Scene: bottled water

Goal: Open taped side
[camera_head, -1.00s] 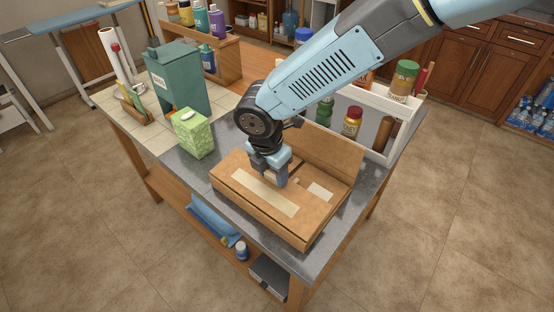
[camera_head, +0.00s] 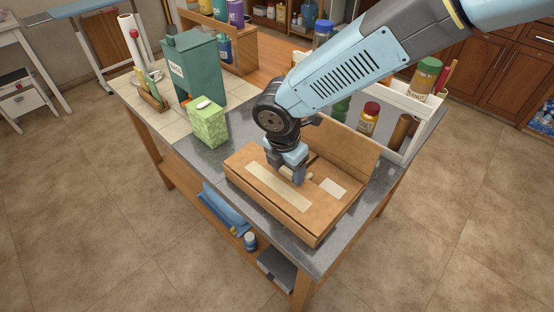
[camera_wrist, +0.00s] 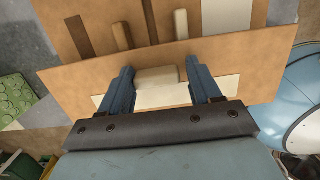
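A cardboard box (camera_head: 315,218) sits on the grey end of the table. A pale tape strip (camera_head: 278,186) runs along its top front flap, and a smaller pale patch (camera_head: 332,188) lies to the right. A back flap (camera_head: 342,148) stands raised. My gripper (camera_head: 299,178) points down at the box top, close to the inner edge of the front flap. In the wrist view my gripper's two fingers (camera_wrist: 164,88) are apart, on either side of a pale block-like piece (camera_wrist: 157,77) at the flap (camera_wrist: 235,75). I cannot tell whether they touch it.
A green patterned carton (camera_head: 208,124) and a teal canister (camera_head: 194,66) stand left of the box. A white rack (camera_head: 412,135) with jars, including a red-capped one (camera_head: 368,118), stands behind it. The floor (camera_head: 100,220) in front and left is clear.

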